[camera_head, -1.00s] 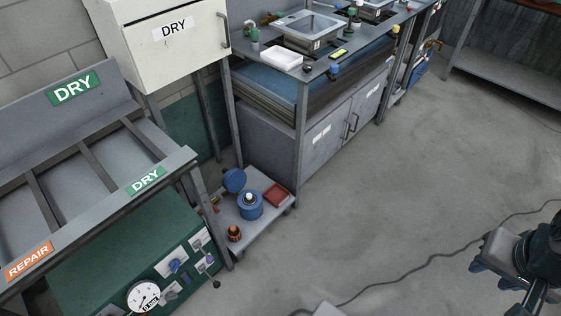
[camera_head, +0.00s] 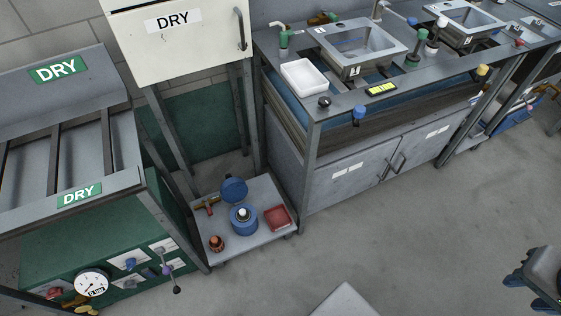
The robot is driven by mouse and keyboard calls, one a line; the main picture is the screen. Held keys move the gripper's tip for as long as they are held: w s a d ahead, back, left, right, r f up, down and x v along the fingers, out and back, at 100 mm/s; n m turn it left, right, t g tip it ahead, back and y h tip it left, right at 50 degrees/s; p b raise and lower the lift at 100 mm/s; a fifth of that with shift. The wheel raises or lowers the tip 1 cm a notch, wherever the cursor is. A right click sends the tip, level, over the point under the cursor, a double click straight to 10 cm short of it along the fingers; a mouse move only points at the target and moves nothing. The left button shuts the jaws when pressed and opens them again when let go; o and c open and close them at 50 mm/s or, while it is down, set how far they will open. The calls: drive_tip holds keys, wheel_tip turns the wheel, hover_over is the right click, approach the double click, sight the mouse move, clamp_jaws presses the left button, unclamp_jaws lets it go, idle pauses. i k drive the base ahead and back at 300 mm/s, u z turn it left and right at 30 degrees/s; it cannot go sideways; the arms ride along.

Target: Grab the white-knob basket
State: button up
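A round blue container (camera_head: 243,220) with a white knob-like top stands on the low grey cart (camera_head: 240,252), at lower centre-left. A dark part of what seems to be my arm shows at the right edge, far from the cart. My gripper's fingers cannot be made out.
The left bench (camera_head: 120,188) and the sink counter's post (camera_head: 311,160) flank the cart. A white DRY cabinet (camera_head: 170,50) is above and behind it. The counter carries a sink (camera_head: 352,42), a white tray (camera_head: 303,76) and several coloured knobs. Open floor (camera_head: 420,240) lies right of the cart.

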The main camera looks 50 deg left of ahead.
sight(243, 215)
drive_tip(key=u, duration=0.6)
drive_tip(key=i, duration=1.05)
drive_tip(key=u, duration=1.65)
drive_tip(key=i, duration=0.55)
drive_tip(key=u, duration=0.45)
